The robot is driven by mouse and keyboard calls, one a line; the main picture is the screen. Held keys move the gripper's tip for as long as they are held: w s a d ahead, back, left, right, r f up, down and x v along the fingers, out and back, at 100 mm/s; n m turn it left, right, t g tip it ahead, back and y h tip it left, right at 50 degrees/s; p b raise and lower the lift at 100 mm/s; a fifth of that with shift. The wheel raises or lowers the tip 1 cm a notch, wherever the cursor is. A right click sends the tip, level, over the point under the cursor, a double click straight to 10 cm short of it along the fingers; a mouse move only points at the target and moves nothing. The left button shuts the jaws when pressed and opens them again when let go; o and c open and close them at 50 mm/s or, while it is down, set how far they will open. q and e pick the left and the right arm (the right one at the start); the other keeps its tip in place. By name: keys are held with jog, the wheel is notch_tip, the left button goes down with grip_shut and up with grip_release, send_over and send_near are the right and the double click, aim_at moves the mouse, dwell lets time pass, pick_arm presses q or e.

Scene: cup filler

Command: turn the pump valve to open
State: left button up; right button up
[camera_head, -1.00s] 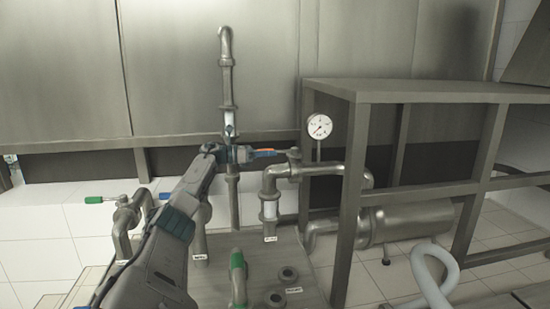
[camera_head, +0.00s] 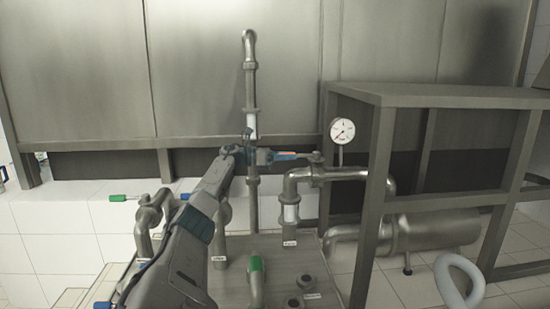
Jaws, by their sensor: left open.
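A valve (camera_head: 317,158) sits on the bent metal pipe right of centre. Its lever points left and has a reddish grip (camera_head: 286,154). The small white label (camera_head: 289,244) at the foot of this pipe is too small to read. My left gripper (camera_head: 279,156) is open at the left end of the lever, with its fingers at the reddish grip. I cannot tell whether they touch it. My right gripper is not in view.
A vertical pipe (camera_head: 250,85) rises just behind my left gripper. A round gauge (camera_head: 342,131) and a metal frame (camera_head: 372,205) stand to the right. A green-handled valve (camera_head: 125,198) is at left, and a green-gripped piece (camera_head: 257,265) stands below.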

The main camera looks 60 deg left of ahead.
pick_arm(q)
jog(key=b+v, duration=0.3)
jog(key=v, duration=0.7)
jog(key=shift+b, duration=0.3)
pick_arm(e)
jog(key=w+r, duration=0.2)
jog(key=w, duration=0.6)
pick_arm(q)
jog(key=shift+a, duration=0.1)
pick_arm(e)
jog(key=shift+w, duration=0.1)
